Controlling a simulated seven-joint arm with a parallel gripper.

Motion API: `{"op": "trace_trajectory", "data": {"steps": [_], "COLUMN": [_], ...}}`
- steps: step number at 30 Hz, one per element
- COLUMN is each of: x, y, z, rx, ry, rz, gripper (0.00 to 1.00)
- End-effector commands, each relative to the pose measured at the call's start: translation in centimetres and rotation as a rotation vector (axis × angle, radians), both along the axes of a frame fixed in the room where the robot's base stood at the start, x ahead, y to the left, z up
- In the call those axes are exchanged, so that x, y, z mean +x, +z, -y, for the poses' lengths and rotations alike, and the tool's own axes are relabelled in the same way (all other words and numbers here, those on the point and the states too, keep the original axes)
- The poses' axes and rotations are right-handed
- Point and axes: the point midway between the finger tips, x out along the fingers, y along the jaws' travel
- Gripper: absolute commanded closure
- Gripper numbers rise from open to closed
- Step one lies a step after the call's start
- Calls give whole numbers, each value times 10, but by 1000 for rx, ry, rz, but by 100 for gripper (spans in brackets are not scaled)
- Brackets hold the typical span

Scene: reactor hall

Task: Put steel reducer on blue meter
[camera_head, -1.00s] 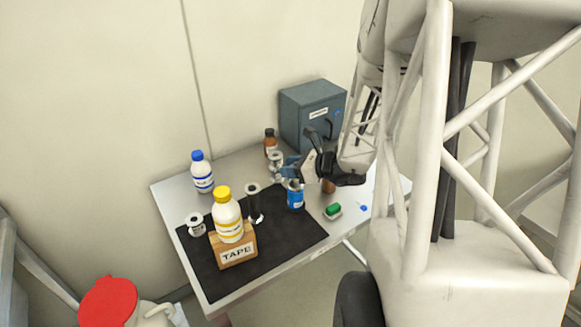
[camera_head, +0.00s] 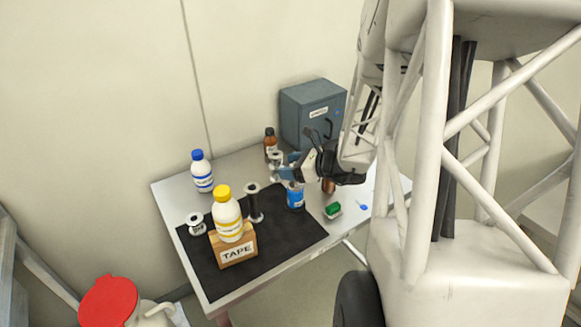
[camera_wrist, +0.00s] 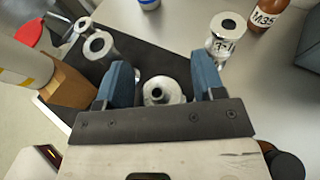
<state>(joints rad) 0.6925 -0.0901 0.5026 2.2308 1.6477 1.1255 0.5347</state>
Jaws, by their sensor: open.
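In the wrist view, a silver round piece with a dark central hole (camera_wrist: 160,90), which looks like the steel reducer, is between my fingers. In the wrist view, my gripper (camera_wrist: 163,74) has one finger on each side of the silver piece.
A dark-shafted flanged spool (camera_head: 254,203) stands left of the meter. A yellow-capped bottle (camera_head: 229,217) stands on the TAPE block (camera_head: 237,251). Another spool (camera_head: 275,161) and a brown bottle (camera_head: 270,145) stand behind. A green item (camera_head: 333,210) lies right. A grey cabinet (camera_head: 305,110) stands at the back.

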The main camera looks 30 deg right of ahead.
Motion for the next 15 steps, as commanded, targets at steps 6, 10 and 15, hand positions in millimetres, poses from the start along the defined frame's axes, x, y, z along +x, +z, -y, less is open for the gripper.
{"op": "trace_trajectory", "data": {"steps": [6, 10, 15], "x": [-9, -18, -32], "y": [4, 8, 14], "z": [6, 12, 22], "rx": [-1, -1, -2], "ry": [-1, -2, -2], "rz": [1, 2, 1], "gripper": [37, 37, 37]}}
